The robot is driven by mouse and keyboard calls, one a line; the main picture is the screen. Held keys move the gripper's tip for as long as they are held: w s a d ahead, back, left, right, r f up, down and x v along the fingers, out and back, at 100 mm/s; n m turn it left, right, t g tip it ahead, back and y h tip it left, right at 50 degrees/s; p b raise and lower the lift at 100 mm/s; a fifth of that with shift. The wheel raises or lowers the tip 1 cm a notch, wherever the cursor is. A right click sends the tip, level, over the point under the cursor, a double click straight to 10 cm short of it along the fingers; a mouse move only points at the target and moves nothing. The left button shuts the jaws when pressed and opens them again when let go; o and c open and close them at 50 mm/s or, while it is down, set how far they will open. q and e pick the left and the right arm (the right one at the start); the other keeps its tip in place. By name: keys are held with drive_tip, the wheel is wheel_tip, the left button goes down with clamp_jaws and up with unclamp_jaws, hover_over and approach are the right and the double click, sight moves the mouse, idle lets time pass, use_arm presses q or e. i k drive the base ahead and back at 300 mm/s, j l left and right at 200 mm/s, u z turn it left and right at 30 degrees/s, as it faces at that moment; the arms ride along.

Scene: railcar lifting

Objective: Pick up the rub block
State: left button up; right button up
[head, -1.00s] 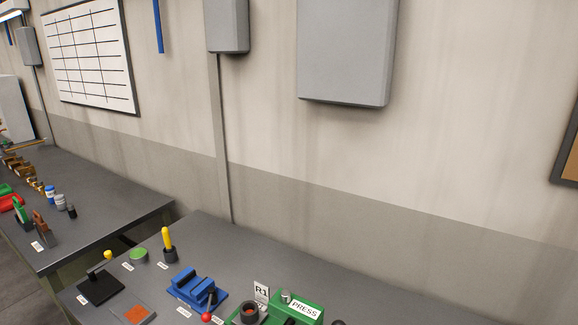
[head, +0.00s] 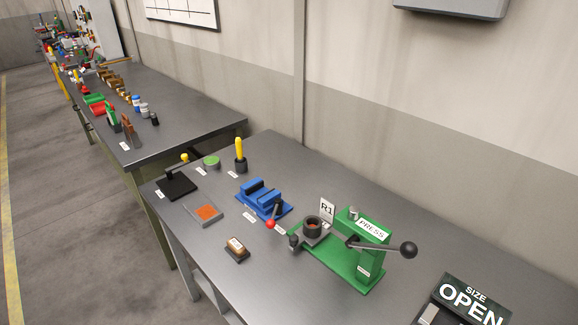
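A small block with a brown, pale-marked top on a dark base (head: 237,248) sits near the front edge of the near bench; it may be the rub block, but its marking is too small to read. A shallow grey tray with an orange-brown pad (head: 208,212) lies behind it to the left. Neither of my grippers shows in the head view.
The near grey bench (head: 290,285) also holds a blue vise (head: 263,196), a green press (head: 368,232) with a long lever, a black stand (head: 177,187), a yellow-handled tool (head: 240,150) and an OPEN sign (head: 472,300). A second bench (head: 180,125) stands behind left.

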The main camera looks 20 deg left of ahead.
sight(236, 249)
drive_tip(key=j+u, duration=0.3)
drive_tip(key=j, duration=0.2)
drive_tip(key=i+j+u, duration=0.2)
drive_tip(key=j+u, duration=0.15)
drive_tip(key=j, duration=0.15)
